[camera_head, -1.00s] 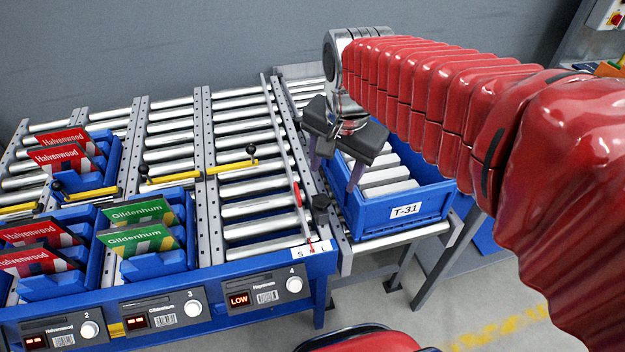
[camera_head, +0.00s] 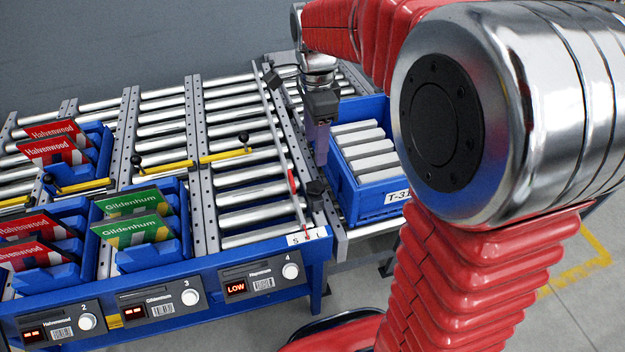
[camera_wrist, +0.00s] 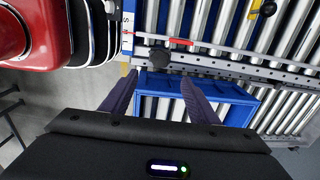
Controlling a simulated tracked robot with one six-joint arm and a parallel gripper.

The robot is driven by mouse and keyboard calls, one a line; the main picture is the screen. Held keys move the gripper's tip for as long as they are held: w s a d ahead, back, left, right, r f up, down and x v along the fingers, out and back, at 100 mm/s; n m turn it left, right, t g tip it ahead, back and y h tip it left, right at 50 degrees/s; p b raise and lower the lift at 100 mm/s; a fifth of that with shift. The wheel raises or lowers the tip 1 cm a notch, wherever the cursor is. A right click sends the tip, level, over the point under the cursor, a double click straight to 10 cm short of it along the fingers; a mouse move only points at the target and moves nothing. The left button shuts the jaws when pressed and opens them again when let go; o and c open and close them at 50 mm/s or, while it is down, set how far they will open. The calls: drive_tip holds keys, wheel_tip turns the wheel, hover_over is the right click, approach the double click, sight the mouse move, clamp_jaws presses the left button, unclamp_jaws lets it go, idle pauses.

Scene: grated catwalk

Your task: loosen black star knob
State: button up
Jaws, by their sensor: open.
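The black star knob (camera_head: 315,189) sits on the rail at the right side of lane 4, near its front end, by the red pointer. The knob also shows in the wrist view (camera_wrist: 159,58), just beyond my fingertips and roughly midway between them. My gripper (camera_head: 322,155) is open and empty, behind the knob and beside the blue tote in the head view. Its two purple-grey fingers show apart in the wrist view (camera_wrist: 158,76). No contact with the knob is visible. One finger mostly hides the other in the head view.
The blue tote T-31 (camera_head: 372,203) with grey blocks stands right of the rail, close to my fingers. A red pointer (camera_head: 297,198) lies left of the knob above a letter scale (camera_head: 306,236). A yellow bar with a black ball (camera_head: 225,157) crosses lane 4.

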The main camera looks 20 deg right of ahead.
sight(315, 186)
drive_tip(key=shift+f, duration=0.1)
wheel_tip(315, 186, down, 14)
drive_tip(key=shift+r, duration=0.15)
idle(0.6)
drive_tip(key=shift+c, duration=0.6)
